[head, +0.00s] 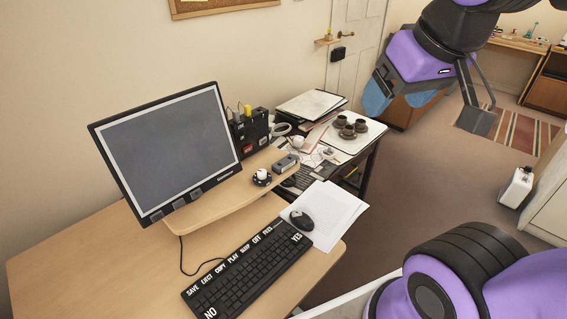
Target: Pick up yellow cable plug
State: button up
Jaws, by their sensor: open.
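Two small yellow plug-like pieces (247,110) show at the top of a black box (251,133) behind the right edge of the monitor. They are tiny in the head view, and I cannot tell which is the cable plug or how it is seated. My gripper (398,101), purple with blue fingertips, is raised at the upper right. It is open, with nothing seen between its fingers, and is well to the right of the yellow pieces, apart from them.
The monitor (168,146) stands left of the black box. A small cup (262,176), a grey device (286,164) and a side table with a tray of dark cups (349,128) lie nearby. The keyboard (248,272) and mouse (302,221) are in front. Bare desk is at lower left.

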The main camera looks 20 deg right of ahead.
aim_at(247, 108)
jog(key=i+l+u, duration=0.3)
jog(key=l+u, duration=0.2)
jog(key=l, duration=0.25)
jog(key=i+l+u, duration=0.15)
jog(key=l+u, duration=0.3)
jog(key=l, duration=0.35)
jog(key=l+u, duration=0.5)
jog(key=l, duration=0.35)
jog(key=k+l+u, duration=0.15)
jog(key=l+u, duration=0.35)
jog(key=l, duration=0.35)
